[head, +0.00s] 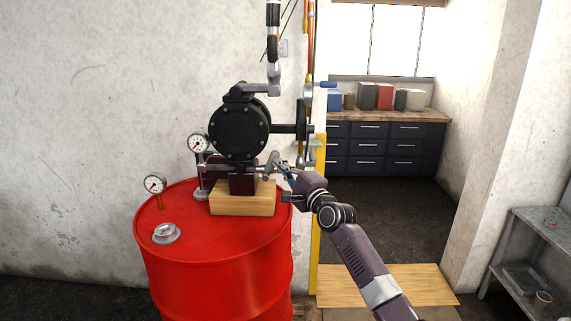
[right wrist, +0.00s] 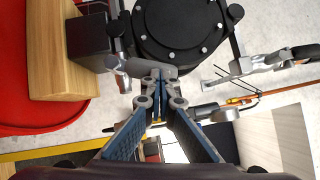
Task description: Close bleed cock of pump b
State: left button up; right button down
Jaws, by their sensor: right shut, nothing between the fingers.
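A black pump with a round bolted face (head: 238,130) stands on a wooden block on top of a red drum. A small grey fitting (head: 271,163) sticks out low on the pump's right side; I cannot tell for sure that it is the bleed cock. My right gripper (head: 284,172) is beside this fitting, with its fingers together and nothing between them. In the right wrist view the closed fingertips (right wrist: 157,76) are at a grey rounded fitting (right wrist: 140,68) just below the black pump face (right wrist: 180,28); whether they touch is unclear. My left gripper is not in view.
The wooden block (head: 243,203) rests on the red drum (head: 215,255). Gauges (head: 155,184) and a round cap (head: 166,233) are on the drum's left side. A yellow post and pipes stand right of the pump.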

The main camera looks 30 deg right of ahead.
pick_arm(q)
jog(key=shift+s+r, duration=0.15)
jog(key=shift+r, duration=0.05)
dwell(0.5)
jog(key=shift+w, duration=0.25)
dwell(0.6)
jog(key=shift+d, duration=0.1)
